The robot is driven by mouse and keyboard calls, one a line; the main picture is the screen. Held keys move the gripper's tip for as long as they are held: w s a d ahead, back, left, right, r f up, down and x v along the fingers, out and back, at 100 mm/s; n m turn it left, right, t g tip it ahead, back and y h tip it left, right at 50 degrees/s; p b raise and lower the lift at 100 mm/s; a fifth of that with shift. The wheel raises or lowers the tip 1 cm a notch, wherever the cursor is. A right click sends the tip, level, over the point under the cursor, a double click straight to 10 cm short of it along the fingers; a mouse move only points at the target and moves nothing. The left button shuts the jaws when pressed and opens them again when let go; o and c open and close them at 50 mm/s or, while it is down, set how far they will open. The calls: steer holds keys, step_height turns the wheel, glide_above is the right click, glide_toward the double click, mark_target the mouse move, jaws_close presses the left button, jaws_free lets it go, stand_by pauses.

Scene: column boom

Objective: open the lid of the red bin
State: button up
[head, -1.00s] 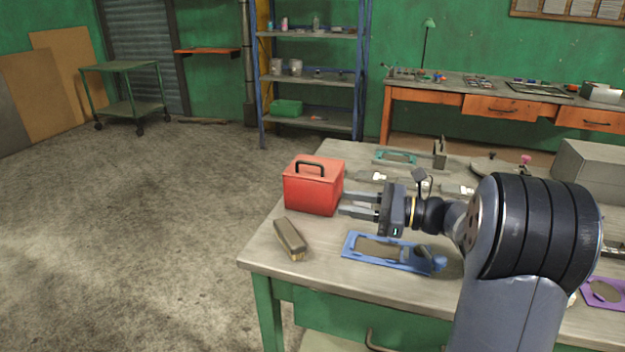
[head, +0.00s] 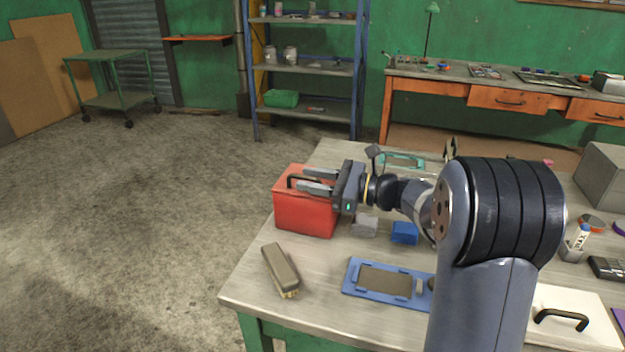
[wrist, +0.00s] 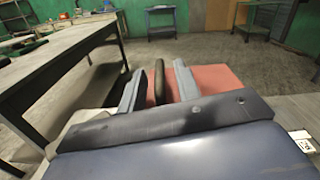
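The red bin (head: 304,212) stands near the left edge of the workbench with its lid (head: 284,174) closed. A dark arched handle (head: 291,181) is on top of the lid. My gripper (head: 304,180) is at lid height, reaching over the bin from the right, its fingers apart. The red lid (wrist: 215,80) shows beyond the right finger. Part of the handle is hidden by the fingers in the head view.
On the workbench (head: 325,285), a brush (head: 281,268) lies in front of the bin. A blue tray (head: 350,290), a grey block (head: 365,226) and a blue block (head: 404,233) are to the right. Open floor (head: 130,220) lies left of the bench.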

steer(key=shift+c, duration=0.5)
jaws_close()
